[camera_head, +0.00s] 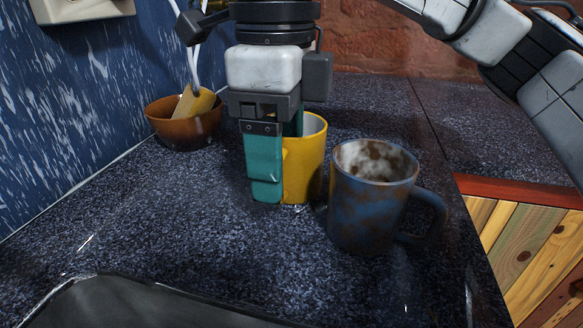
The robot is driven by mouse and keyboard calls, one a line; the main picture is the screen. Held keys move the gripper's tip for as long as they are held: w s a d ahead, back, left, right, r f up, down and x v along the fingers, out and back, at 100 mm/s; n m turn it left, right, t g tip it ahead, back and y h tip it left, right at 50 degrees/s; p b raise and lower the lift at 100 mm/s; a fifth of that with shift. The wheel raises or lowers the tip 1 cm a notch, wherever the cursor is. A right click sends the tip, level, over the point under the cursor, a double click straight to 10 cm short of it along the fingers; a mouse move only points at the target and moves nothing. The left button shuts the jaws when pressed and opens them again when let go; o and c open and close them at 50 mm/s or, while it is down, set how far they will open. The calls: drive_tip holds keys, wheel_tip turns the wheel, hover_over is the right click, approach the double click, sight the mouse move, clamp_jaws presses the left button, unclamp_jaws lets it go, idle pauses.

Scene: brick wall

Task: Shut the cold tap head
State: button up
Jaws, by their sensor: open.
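No cold tap head shows in this view. My gripper (278,165) points down over the counter, with its jaws apart. Its near teal finger stands in front of the left side of a yellow mug (308,165). Only the upper part of its other finger shows, at the mug's rim. I cannot tell whether that finger is inside the mug or beside it, or whether either finger touches the mug. The near finger hides the mug's left part.
A blue-brown mug (362,215) stands right of the yellow mug, handle to the right. A brown bowl (183,130) holding a yellowish object (195,103) sits by the blue wall. A dark sink (140,305) is at the bottom left. The dark counter (240,255) is clear in front.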

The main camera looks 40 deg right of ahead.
wheel_tip(320, 180, down, 4)
drive_tip(key=shift+f+b, duration=0.2)
drive_tip(key=shift+b, duration=0.45)
clamp_jaws()
